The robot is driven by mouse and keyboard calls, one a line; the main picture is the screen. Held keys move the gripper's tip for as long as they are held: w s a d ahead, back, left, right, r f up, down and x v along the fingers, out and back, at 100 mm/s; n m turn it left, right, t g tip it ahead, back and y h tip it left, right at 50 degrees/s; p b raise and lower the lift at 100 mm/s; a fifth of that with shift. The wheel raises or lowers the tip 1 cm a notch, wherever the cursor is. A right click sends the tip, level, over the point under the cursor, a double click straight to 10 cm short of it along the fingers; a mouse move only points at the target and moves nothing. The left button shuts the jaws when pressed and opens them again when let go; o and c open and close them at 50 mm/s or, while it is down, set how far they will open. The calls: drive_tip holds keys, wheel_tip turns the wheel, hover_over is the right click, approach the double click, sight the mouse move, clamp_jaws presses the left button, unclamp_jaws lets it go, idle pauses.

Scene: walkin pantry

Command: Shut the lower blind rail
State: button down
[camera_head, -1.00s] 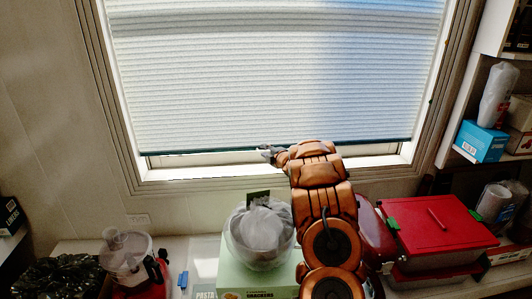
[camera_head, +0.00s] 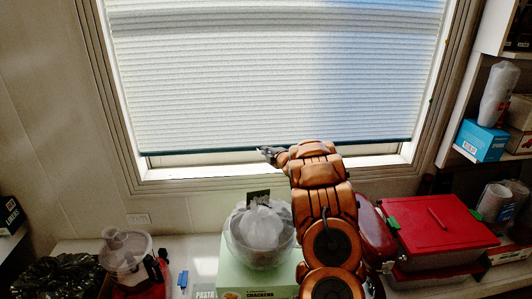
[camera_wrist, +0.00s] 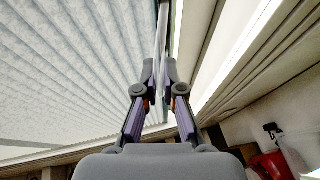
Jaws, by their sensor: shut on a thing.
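The pleated white blind (camera_head: 270,75) covers nearly the whole window. Its lower rail (camera_head: 220,150) is a thin dark teal strip a little above the sill, with a narrow bright gap beneath it. My gripper (camera_head: 266,151) is at the rail near the middle of its width. In the wrist view, my gripper (camera_wrist: 160,75) has its two fingers closed on the thin rail (camera_wrist: 163,30), with the blind's pleats (camera_wrist: 70,60) to the left. My arm hides part of the rail and the sill to the right.
The window sill (camera_head: 200,172) lies just below the rail. On the counter below stand a glass bowl (camera_head: 262,240) on a green crackers box (camera_head: 235,275), a food processor (camera_head: 125,255) and a red-lidded bin (camera_head: 440,225). Shelves with a blue box (camera_head: 482,141) stand at the right.

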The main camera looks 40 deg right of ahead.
wheel_tip(320, 180, down, 10)
drive_tip(key=b, duration=0.5)
drive_tip(key=shift+a+b, duration=0.1)
drive_tip(key=shift+b, duration=0.3)
drive_tip(key=c, duration=1.4)
unclamp_jaws()
drive_tip(key=shift+o, duration=0.6)
drive_tip(key=shift+r, duration=0.1)
drive_tip(key=shift+s, duration=0.1)
drive_tip(key=v, duration=1.1)
drive_tip(key=shift+s, duration=0.35)
drive_tip(key=shift+a+r, duration=0.1)
drive_tip(key=shift+r, duration=0.15)
